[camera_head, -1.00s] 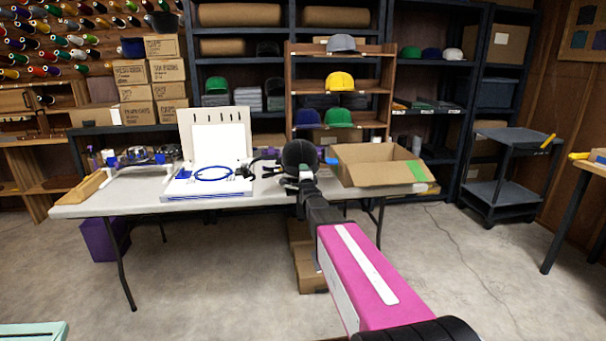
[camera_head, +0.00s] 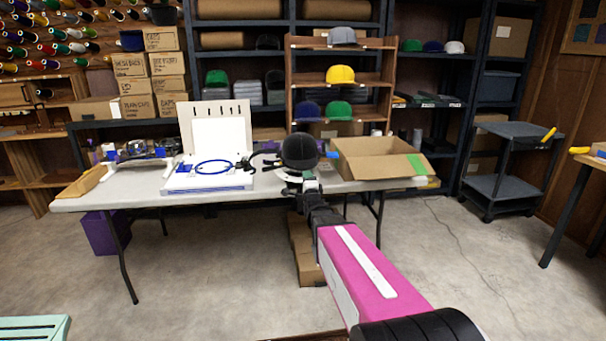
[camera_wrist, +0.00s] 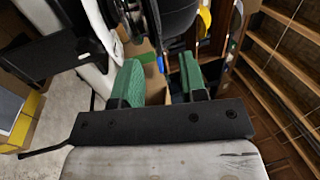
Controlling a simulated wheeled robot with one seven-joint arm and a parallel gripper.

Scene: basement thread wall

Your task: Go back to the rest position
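My gripper (camera_wrist: 158,82) shows in the wrist view with its two green-padded fingers apart and nothing between them. Beyond the fingertips are a black rounded object (camera_wrist: 178,14) and brown cardboard. In the head view my pink and black arm reaches forward to the front edge of the white folding table (camera_head: 130,200). The fingers cannot be made out there. A black ball-like shape (camera_head: 299,150) stands at the arm's far end; I cannot tell whether it is part of my arm.
An open cardboard box (camera_head: 376,170) is right of the arm's end. A white case with a blue hoop (camera_head: 211,168) is to its left. A dark cart (camera_head: 510,170) is at right. Floor in front is clear.

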